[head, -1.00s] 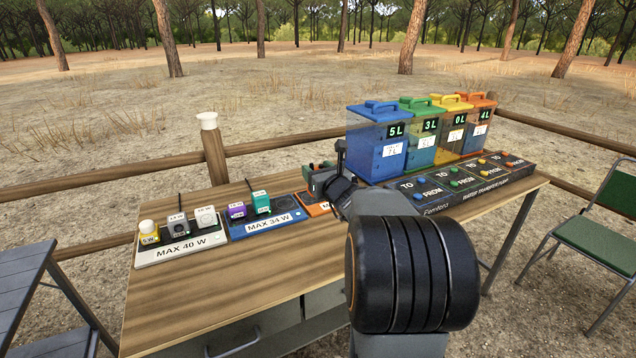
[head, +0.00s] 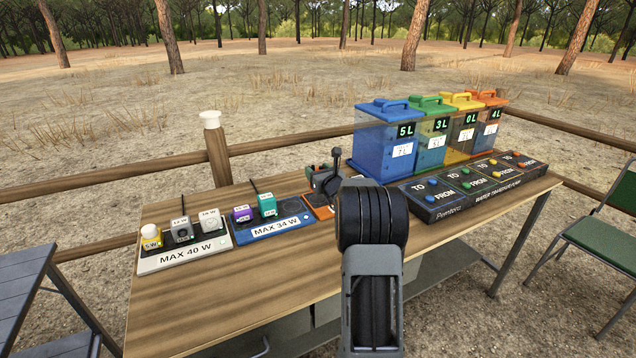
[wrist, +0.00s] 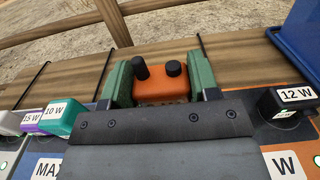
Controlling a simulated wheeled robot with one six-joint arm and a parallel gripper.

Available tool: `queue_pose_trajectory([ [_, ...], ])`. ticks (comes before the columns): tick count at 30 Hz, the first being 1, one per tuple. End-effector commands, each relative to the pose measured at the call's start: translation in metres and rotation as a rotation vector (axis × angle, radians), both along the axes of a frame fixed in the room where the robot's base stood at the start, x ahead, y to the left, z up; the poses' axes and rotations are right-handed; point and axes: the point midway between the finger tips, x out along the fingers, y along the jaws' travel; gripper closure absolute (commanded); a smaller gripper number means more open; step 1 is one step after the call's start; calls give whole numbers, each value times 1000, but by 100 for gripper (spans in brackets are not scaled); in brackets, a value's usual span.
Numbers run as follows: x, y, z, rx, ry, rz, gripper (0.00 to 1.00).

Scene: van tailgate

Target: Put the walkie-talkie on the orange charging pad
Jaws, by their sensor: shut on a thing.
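The walkie-talkie (wrist: 165,88) is orange with a black antenna stub and a black knob on top. It stands between the green fingers of my gripper (wrist: 161,72), which is shut on it. Its lower part is hidden behind the gripper's body in the wrist view. In the head view my gripper (head: 325,180) is over the back part of the table at the orange charging pad (head: 318,209), mostly covered by my arm. The pad's orange front strip (wrist: 273,156) shows in the wrist view. I cannot tell whether the walkie-talkie touches the pad.
A black 12 W device (wrist: 287,104) is close at right. The blue MAX 34 W pad (head: 288,229) holds a purple and a teal device. The white MAX 40 W pad (head: 160,263) holds several. Water tanks (head: 385,145) and a black transfer pump (head: 450,203) stand at right. The front table is clear.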

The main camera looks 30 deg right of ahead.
Motion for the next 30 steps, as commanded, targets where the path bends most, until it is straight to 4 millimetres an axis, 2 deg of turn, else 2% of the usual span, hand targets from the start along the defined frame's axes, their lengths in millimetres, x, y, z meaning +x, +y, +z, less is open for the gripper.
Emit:
queue_pose_trajectory([
  [8,8,-4,-9,-1,-2,2,73],
  [17,11,-5,-43,1,-1,2,73],
  [29,11,-5,-47,-1,-2,2,73],
  [30,11,-5,-48,0,-1,2,44],
])
